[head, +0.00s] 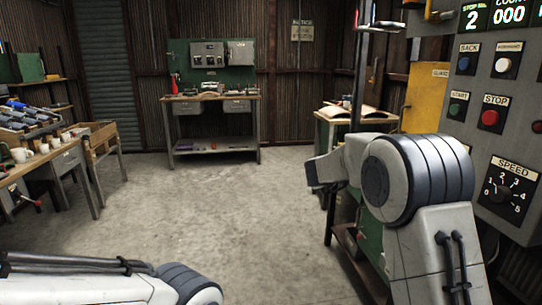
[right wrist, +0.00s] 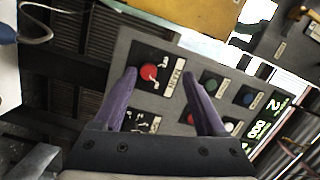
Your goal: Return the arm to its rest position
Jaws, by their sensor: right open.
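My right arm (head: 425,170) stands bent at the right of the head view, in front of the control panel (head: 500,235). Its gripper cannot be made out there. In the right wrist view my right gripper (right wrist: 160,75) has two purple fingers spread apart with nothing between them. The panel's grey face (right wrist: 172,100) lies beyond the fingers, tilted in the picture, and I cannot tell the distance. My left arm (head: 80,290) crosses the bottom left of the head view; its gripper is out of view.
The panel bears a red STOP button (head: 490,117), a green START button (head: 457,109), a blue BACK button (head: 464,63) and a SPEED dial (head: 498,193). A cluttered bench (head: 50,165) stands left and a workbench (head: 215,150) at the back. The middle floor is clear.

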